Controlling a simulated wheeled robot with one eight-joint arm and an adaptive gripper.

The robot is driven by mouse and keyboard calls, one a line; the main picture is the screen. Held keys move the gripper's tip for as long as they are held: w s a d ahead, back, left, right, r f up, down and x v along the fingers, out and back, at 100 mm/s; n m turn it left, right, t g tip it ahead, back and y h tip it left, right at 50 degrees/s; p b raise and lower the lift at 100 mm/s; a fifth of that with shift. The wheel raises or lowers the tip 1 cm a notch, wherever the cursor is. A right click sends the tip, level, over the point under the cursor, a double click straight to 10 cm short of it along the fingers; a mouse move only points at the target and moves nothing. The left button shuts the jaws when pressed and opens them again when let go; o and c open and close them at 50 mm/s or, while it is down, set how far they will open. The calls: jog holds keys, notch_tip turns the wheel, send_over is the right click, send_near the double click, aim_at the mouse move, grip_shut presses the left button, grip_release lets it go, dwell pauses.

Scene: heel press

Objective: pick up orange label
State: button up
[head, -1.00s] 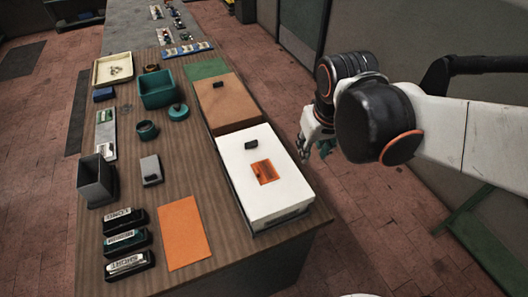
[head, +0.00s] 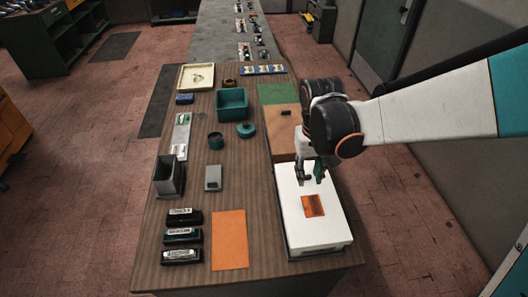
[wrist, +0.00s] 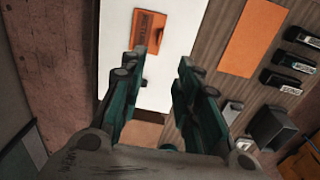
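The orange label (head: 313,205) lies flat on top of the white box (head: 331,233) at the table's right side. It has dark markings in the middle. It also shows at the top of the wrist view (wrist: 152,20), where my left-hand finger partly overlaps its lower edge. My gripper (head: 312,173) is above the white box, just beyond the label as seen from the head camera. Nothing is held.
A larger orange sheet (head: 229,240) lies on the table left of the white box. Three black stamps (head: 182,236) and a grey open box (head: 168,178) are farther left.

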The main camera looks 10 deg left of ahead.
jog(key=b, duration=0.5)
send_over(305, 201)
jog(key=f, duration=0.7)
jog(key=shift+s+a+f, duration=0.25)
jog(key=shift+f, duration=0.15)
jog(key=shift+w+d+f+b, duration=0.1)
jog(key=shift+f+b, duration=0.8)
jog(key=shift+f, duration=0.55)
jog(key=shift+w+d+f+b, duration=0.1)
jog(key=shift+f+b, duration=0.75)
jog(key=shift+f, duration=0.6)
jog(key=shift+r, duration=0.1)
grip_shut()
